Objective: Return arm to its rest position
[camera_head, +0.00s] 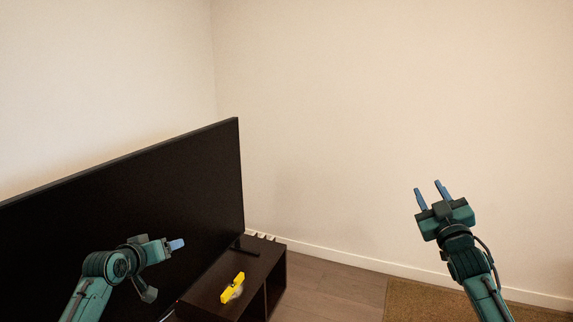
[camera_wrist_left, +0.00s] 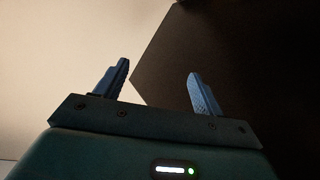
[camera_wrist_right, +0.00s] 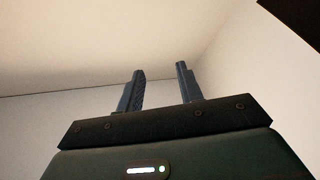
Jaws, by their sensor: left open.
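My left gripper (camera_head: 176,244) is at the lower left of the head view, in front of the black television screen. In the left wrist view its two blue fingers (camera_wrist_left: 158,92) stand wide apart with nothing between them. My right gripper (camera_head: 428,189) is raised at the right of the head view, pointing up in front of the bare wall. Its two fingers are apart and empty, which also shows in the right wrist view (camera_wrist_right: 160,88).
A large black television (camera_head: 130,190) stands on a dark low cabinet (camera_head: 275,262) at the left. A yellow object with a pale part (camera_head: 233,288) lies on the cabinet top. A rug (camera_head: 420,302) covers the floor at the lower right. The space before the wall is clear.

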